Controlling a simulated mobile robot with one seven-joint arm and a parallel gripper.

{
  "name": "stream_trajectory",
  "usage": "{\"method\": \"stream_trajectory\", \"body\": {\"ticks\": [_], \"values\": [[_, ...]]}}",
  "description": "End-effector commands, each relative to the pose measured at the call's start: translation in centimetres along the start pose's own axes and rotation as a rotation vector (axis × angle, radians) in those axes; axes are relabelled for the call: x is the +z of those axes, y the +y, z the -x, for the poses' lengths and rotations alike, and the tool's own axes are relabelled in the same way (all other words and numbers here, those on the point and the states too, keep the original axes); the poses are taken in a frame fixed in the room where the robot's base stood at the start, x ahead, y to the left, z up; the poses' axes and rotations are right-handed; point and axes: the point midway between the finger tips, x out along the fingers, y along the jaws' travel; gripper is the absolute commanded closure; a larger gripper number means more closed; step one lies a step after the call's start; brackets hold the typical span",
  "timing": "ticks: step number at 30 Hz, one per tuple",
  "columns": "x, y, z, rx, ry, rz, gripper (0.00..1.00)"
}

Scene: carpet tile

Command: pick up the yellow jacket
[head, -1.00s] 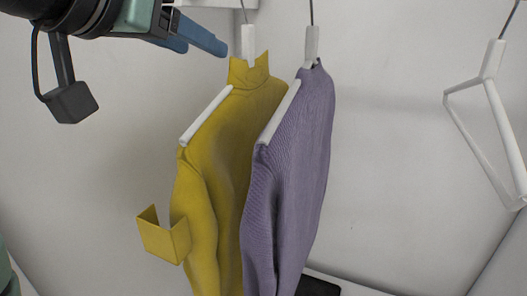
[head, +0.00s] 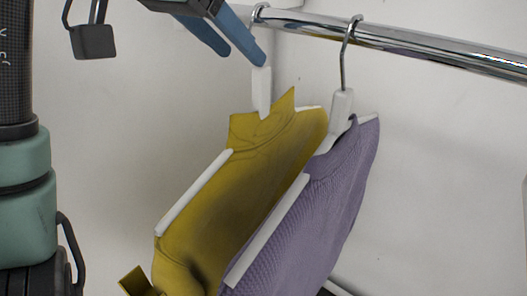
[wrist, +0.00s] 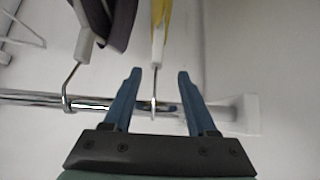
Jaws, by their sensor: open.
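The yellow jacket (head: 235,180) hangs on a white hanger (head: 262,92) from the rail, at the middle left in the head view. Only a strip of the yellow jacket (wrist: 165,16) shows at the top of the wrist view. My gripper (head: 245,58) is open at the top of the head view, by the hanger's neck and hook. In the wrist view my gripper (wrist: 159,74) has its two blue fingers on either side of the thin hanger hook, with gaps on both sides. The jacket's lower part is cut off.
A purple knitted garment (head: 310,215) hangs on its own white hanger close to the right of the jacket, overlapping it in view. The chrome rail (head: 420,45) runs across the top right. An empty white hanger (wrist: 18,30) shows at the wrist view's upper left. Pale walls stand behind.

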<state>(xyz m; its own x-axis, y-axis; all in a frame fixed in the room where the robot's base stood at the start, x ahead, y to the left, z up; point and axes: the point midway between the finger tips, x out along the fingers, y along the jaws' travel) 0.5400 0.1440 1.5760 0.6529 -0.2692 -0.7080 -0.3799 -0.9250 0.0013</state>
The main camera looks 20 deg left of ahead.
Motion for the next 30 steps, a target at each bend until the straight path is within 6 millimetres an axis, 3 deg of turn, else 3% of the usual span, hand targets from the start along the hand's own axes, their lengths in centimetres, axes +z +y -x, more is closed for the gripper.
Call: {"method": "stream_trajectory", "body": {"ticks": [8,18,26,30], "values": [[-0.1,0.1,-2.2,0.0,0.0,-0.001,0.43],[-0.2,0.5,-6.4,-0.001,0.0,0.001,0.43],[-0.1,0.5,-7.0,-0.002,0.002,0.0,0.43],[-0.1,0.5,-6.9,-0.002,0.002,0.0,0.64]]}}
